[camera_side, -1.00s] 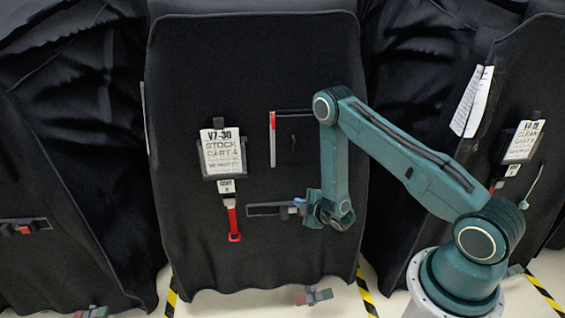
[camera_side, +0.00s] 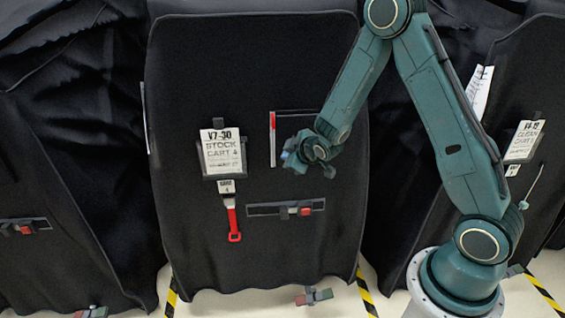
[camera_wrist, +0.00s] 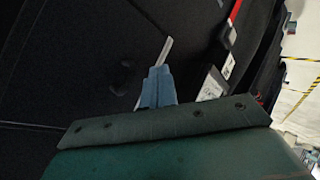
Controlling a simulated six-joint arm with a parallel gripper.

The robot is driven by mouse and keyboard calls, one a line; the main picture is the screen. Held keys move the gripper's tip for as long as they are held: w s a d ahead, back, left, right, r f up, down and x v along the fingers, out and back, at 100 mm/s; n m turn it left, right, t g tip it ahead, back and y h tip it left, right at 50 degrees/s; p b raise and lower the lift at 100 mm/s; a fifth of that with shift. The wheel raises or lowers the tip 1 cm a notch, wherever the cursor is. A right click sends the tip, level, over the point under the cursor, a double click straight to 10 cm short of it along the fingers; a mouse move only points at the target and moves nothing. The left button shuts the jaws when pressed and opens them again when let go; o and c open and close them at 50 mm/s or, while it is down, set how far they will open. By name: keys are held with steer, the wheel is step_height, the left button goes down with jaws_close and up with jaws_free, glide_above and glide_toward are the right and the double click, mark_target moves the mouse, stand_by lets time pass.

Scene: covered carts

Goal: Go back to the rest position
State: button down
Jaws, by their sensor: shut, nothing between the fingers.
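My gripper (camera_side: 290,158) is in front of the black cover (camera_side: 260,70) of the middle cart, near its right half. Its blue-grey fingers are together with nothing between them, and they show in the wrist view (camera_wrist: 157,87). In the side view it sits just right of the lower end of a red-and-white strip (camera_side: 273,140). A handle with a red end (camera_side: 295,210) on a dark slotted plate lies below it, apart from the fingers. Whether the fingers touch the cover cannot be told.
Covered carts stand on both sides, the right one with a "CLEAN CART" tag (camera_side: 525,140). Yellow-black floor tape (camera_side: 367,292) runs below.

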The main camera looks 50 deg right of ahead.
steer(key=s+a+r+m+g+y, duration=0.1)
steer(key=s+a+r+m, duration=0.1)
steer(key=s+a+r, duration=0.35)
steer(key=s+a+r+m+g+y, duration=0.1)
steer(key=s+a+r, duration=0.1)
steer(key=s+r, duration=0.7)
steer(key=s+a+r+m+g+y, duration=0.1)
steer(key=s+a+r, duration=0.1)
steer(key=s, duration=0.6)
steer(key=s+a+r+g+y, duration=0.1)
steer(key=s+a+r, duration=0.2)
steer(key=s, duration=0.6)
steer(key=shift+a+r+m+g, duration=0.2)
steer(key=shift+r+m+g, duration=0.1)
steer(key=shift+r+m, duration=0.15)
steer(key=shift+w, duration=0.2)
stand_by(0.6)
